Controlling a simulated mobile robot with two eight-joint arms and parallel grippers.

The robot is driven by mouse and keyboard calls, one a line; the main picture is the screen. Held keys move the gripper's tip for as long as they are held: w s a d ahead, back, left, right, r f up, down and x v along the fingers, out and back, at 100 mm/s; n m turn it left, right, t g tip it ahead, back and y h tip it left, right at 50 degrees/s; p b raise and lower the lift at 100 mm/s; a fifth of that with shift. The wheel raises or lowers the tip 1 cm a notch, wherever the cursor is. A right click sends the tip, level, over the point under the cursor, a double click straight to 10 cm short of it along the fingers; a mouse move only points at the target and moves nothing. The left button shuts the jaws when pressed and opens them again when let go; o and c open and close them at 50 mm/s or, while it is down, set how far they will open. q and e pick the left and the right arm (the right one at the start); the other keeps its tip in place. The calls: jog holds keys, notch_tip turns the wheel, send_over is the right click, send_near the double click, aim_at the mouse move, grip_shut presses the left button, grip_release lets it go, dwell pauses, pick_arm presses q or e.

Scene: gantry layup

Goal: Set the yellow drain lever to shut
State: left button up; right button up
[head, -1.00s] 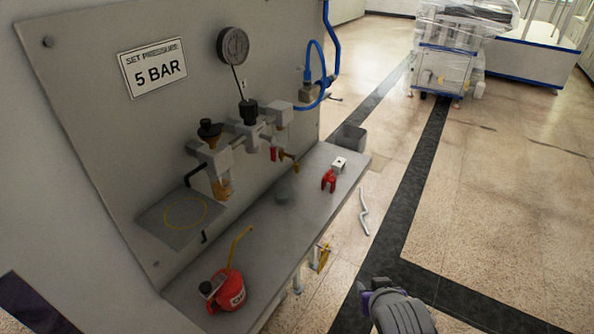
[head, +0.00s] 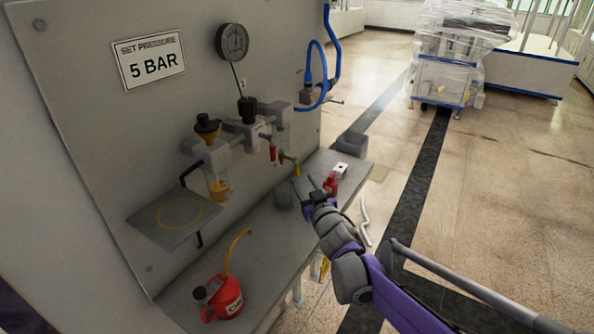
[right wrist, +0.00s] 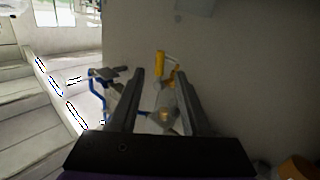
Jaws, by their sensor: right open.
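The yellow drain lever (head: 289,158) is at the right end of the row of air fittings on the grey panel, low down and above the shelf. A yellow part that looks like this lever (right wrist: 164,66) also shows between the fingertips in the right wrist view, farther off. My right gripper (head: 306,182) is open and empty, over the shelf, below and a little right of the lever. It appears apart from the lever. The lever's exact angle is too small to tell. My left gripper is not in view.
The shelf (head: 262,238) holds a red oil can (head: 224,299) at the front, a dark cup (head: 283,197), and a red item (head: 331,185) and a small white block (head: 341,170) near my right gripper. A pressure gauge (head: 232,41) and a red handle (head: 272,153) are on the panel.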

aim_at(298, 172)
jog(key=x, duration=0.6)
jog(key=shift+w+p, duration=0.25)
jog(key=shift+p, duration=0.15)
grip_shut()
